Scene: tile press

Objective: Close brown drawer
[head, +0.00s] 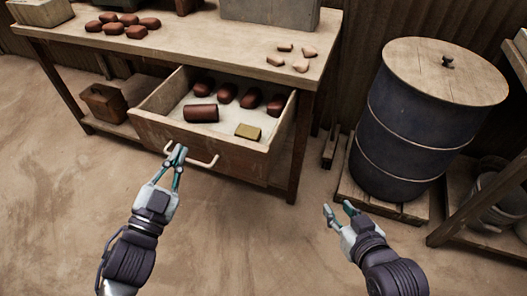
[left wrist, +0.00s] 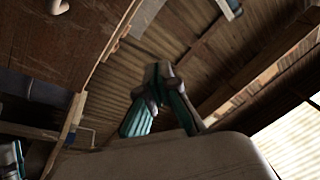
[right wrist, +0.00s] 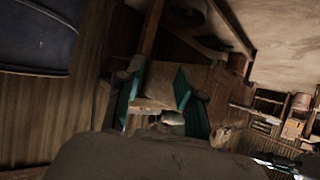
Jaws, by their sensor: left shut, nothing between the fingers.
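The brown drawer (head: 190,139) stands pulled out from under the wooden workbench. Several reddish-brown pieces and a yellowish block lie in it on a pale bottom. Its pale bar handle (head: 207,163) runs along the front. My left gripper (head: 176,154) has its fingertips together and empty, at the left part of the handle; whether it touches the handle I cannot tell. The left wrist view shows the shut fingers (left wrist: 158,75) and a brown wooden panel (left wrist: 65,45) at upper left. My right gripper (head: 338,210) is open and empty, right of the drawer over the floor.
The workbench top (head: 215,50) holds several reddish pieces at left, small pale pieces at right and a grey block at the back. A blue barrel (head: 405,130) with a wooden lid stands on a pallet at right. The floor before the drawer is clear.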

